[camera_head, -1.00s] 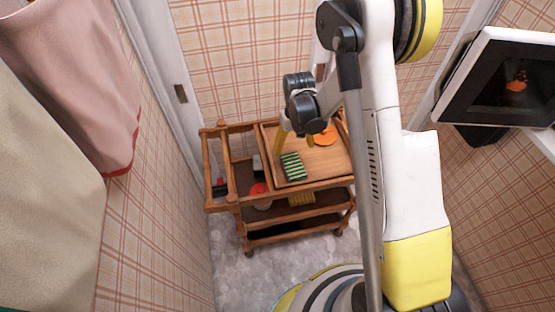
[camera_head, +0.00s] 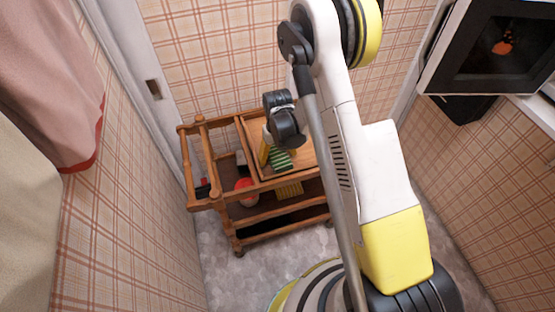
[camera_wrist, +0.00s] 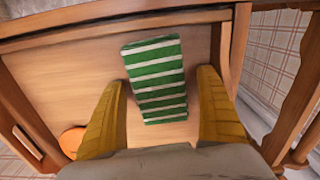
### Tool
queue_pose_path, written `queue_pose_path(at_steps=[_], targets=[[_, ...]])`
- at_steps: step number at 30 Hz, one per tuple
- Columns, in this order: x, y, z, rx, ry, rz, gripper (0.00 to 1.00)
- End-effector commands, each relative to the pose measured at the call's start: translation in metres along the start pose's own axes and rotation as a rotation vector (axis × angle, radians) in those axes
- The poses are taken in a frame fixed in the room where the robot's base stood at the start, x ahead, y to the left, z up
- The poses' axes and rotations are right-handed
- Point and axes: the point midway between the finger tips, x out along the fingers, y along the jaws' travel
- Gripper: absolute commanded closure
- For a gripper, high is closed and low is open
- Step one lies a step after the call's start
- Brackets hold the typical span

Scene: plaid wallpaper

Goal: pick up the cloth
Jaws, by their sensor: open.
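The cloth (camera_wrist: 156,80) is green with white stripes and lies flat on the cart's wooden top tray (camera_wrist: 88,75). In the head view the cloth (camera_head: 280,160) is partly hidden by my gripper. My gripper (camera_wrist: 162,92) is open in the wrist view, with one yellow finger on each side of the cloth's near part. The space between the fingers holds only the cloth below; I cannot tell how far above the tray the fingertips are. In the head view my gripper (camera_head: 268,150) is over the tray's left part.
An orange round item (camera_wrist: 72,141) lies on the tray at the wrist view's lower left. The wooden cart (camera_head: 262,184) has raised rails and lower shelves, with a red-and-white item (camera_head: 246,190) on one. Plaid walls stand close around it.

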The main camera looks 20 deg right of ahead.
Motion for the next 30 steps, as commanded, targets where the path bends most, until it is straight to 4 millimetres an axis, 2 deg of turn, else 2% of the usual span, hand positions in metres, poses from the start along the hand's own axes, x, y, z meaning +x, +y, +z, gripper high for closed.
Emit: queue_pose_path(at_steps=[2,6,7,8,16,20,23,27,30], targets=[[-0.001,0.000,0.000,0.000,0.000,0.000,0.15],[-0.001,0.000,0.000,0.000,0.000,0.000,0.57],[-0.001,0.000,0.000,0.000,0.000,0.000,0.67],[-0.001,0.000,0.000,0.000,0.000,0.000,0.72],[-0.002,0.000,0.000,0.000,0.000,0.000,0.72],[-0.008,0.000,0.000,0.000,0.000,0.000,0.72],[-0.019,0.000,0.000,0.000,0.000,0.000,0.72],[-0.045,0.000,0.000,0.000,0.000,0.000,0.72],[-0.057,0.015,0.013,0.004,0.000,0.000,0.72]])
